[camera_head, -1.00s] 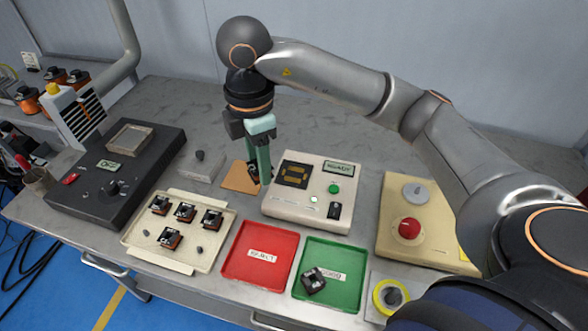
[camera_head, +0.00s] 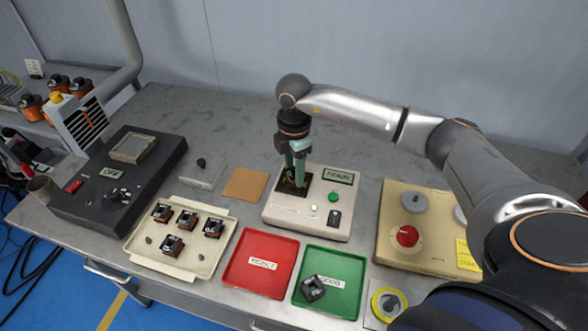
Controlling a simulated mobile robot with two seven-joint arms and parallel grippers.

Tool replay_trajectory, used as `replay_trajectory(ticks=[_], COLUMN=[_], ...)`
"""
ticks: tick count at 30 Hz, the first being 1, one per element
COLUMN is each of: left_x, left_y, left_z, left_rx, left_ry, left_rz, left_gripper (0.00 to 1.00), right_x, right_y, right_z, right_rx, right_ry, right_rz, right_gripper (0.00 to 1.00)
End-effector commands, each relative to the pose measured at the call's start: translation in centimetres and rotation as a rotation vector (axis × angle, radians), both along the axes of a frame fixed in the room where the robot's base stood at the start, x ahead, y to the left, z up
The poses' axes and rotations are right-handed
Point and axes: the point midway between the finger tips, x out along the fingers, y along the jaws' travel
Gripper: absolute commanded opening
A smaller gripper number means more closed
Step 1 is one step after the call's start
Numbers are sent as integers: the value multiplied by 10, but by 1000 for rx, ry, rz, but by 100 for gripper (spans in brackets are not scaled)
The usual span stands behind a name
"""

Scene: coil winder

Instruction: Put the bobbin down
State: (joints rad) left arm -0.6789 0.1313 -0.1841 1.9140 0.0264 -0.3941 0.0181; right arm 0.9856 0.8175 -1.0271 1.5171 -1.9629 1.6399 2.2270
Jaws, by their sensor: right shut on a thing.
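My right gripper (camera_head: 298,180) points down over the dark recess at the left of the white tester box (camera_head: 283,219). It is shut on a bobbin, which is mostly hidden between the fingertips at the recess; I cannot tell whether it touches the bottom. Several dark bobbins with copper-coloured windings (camera_head: 172,246) stand in the cream tray (camera_head: 205,269). One more dark bobbin (camera_head: 312,288) lies in the green tray (camera_head: 345,299). My left gripper is not in view.
The red tray (camera_head: 262,275) is empty. The tan pad (camera_head: 245,184) lies bare, left of the tester. A black machine (camera_head: 75,200) stands at the left, and a beige box with a red button (camera_head: 408,236) at the right. Open table lies behind the tester.

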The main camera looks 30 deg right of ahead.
Motion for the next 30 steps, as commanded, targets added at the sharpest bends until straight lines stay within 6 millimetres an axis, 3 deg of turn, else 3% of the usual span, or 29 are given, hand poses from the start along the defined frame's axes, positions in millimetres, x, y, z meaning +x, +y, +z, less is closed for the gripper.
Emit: replay_trajectory(ticks=[13,14,22,30], left_x=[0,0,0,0], left_y=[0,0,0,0], left_z=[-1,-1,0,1], left_rx=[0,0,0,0], left_ry=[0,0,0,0], left_rz=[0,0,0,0], left_gripper=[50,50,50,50], right_x=[1,1,1,1], right_y=[1,1,1,1], right_z=[-10,-10,-9,-6], right_rx=[1,1,1,1], right_ry=[-2,-2,-2,-3], right_rz=[0,0,0,0], right_gripper=[0,48,77,77])
